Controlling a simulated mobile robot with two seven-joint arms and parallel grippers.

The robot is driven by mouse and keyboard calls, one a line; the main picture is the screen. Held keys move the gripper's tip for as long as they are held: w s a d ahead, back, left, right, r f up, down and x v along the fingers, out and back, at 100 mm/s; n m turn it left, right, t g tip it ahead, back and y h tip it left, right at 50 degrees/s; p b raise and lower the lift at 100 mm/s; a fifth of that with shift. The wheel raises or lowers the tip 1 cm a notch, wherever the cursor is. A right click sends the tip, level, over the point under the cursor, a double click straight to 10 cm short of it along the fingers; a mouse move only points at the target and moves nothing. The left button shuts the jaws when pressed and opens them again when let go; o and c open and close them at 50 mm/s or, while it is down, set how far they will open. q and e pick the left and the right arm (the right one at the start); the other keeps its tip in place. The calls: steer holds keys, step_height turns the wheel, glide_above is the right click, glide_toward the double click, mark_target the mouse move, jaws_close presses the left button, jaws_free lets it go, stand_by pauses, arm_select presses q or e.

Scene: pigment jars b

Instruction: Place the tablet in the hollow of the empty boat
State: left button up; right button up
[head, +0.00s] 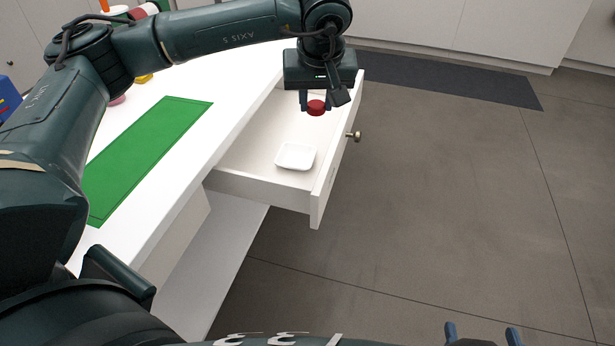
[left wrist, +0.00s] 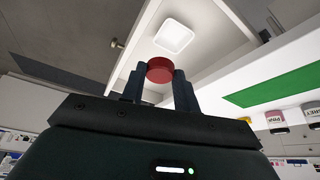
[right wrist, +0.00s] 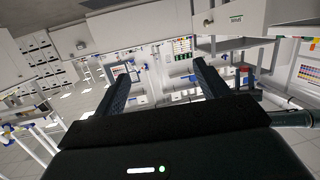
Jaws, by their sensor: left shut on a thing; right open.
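The tablet is a small round dark red disc (head: 316,107), held above the open drawer in the head view. It also shows in the left wrist view (left wrist: 160,69). My left gripper (head: 318,103) is shut on it, with one finger on either side. The boat is a small white square dish (head: 296,156) lying on the drawer floor, nearer the drawer's front corner. It looks empty, and it shows in the left wrist view (left wrist: 174,36), apart from the tablet. My right gripper (head: 483,335) is open and empty over the floor at the bottom right, away from the drawer.
The white drawer (head: 262,185) is pulled out from the white table, with a brass knob (head: 354,136) on its front. A green mat (head: 145,155) lies on the tabletop. Several colourful things stand at the table's far left. A dark floor mat (head: 450,80) lies beyond.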

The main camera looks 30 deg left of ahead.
arm_select(q)
steer(key=w+a+f+n+b, duration=0.2)
steer(key=w+a+f+b, duration=0.25)
steer(key=a+f, duration=0.45)
arm_select(e)
steer(key=shift+o, duration=1)
steer(key=f, duration=0.1)
steer(key=f+n, duration=0.1)
steer(key=f+t, duration=0.1)
steer(key=shift+w+a+f+n+y, duration=0.1)
steer(key=shift+w+a+n+y, duration=0.1)
steer(key=shift+a+n+y, duration=0.2)
arm_select(q)
steer(key=y+b, duration=0.1)
glide_above(296, 160)
steer(key=s, duration=0.1)
steer(key=f, duration=0.6)
steer(key=shift+d, duration=0.4)
steer(key=shift+f+b, duration=0.85)
steer(key=shift+f, duration=1.8)
arm_select(e)
steer(key=shift+s+a+r+n+t+y, duration=0.15)
steer(key=shift+a+n+t+y, duration=0.15)
steer(key=shift+n+t+y, duration=0.15)
steer(key=shift+s+a+r+n+t+y, duration=0.1)
steer(key=shift+a+n+t+y, duration=0.25)
steer(key=shift+t+y, duration=0.2)
